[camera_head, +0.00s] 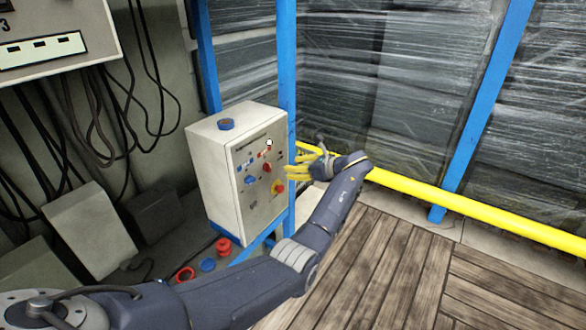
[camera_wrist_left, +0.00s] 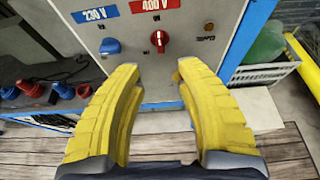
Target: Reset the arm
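My left arm (camera_head: 325,225) comes in from the lower left and reaches to the front of a white control box (camera_head: 222,172). My left gripper (camera_head: 308,172) has yellow fingers and is just off the panel's right side. In the left wrist view the two fingers (camera_wrist_left: 158,110) are spread apart with nothing between them. Beyond them is the panel with a red knob (camera_wrist_left: 160,40) under a "400 V" label and a blue knob (camera_wrist_left: 109,47) under a "230 V" label. My right gripper is in neither view.
A yellow rail (camera_head: 470,209) and blue posts (camera_head: 490,105) stand behind the arm. Loose red and blue plugs (camera_head: 208,264) lie below the box. Black cables (camera_head: 100,120) hang at the left. The wooden slatted floor (camera_head: 400,270) at right is clear.

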